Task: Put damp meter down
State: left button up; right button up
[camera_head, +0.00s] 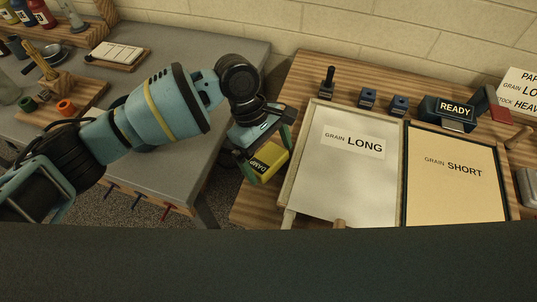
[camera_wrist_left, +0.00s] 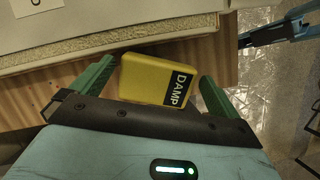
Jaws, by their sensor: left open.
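The damp meter (camera_head: 265,163) is a small yellow box with a black DAMP label. It lies at the left edge of the wooden table, left of the GRAIN LONG tray. It also shows in the left wrist view (camera_wrist_left: 148,80), lying between the green fingers. My left gripper (camera_head: 262,150) is open around the meter; in the left wrist view a gap shows between the meter and each finger (camera_wrist_left: 155,82). Part of the meter is hidden behind the gripper in the head view.
The GRAIN LONG tray (camera_head: 293,168) stands just right of the meter, and the GRAIN SHORT tray (camera_head: 405,190) beyond it. A READY block (camera_head: 450,113) and small blue blocks (camera_head: 367,98) stand behind the trays. A grey table (camera_head: 225,70) is at left, with a floor gap between.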

pick_arm(q)
jog(key=p+v, duration=0.1)
jog(key=v, duration=1.1)
pick_arm(e)
jog(key=shift+w+d+r, duration=0.2)
jog(key=shift+w+r, duration=0.25)
jog(key=shift+r, duration=0.25)
jog(key=shift+s+a, duration=0.1)
jog(key=shift+a, duration=0.05)
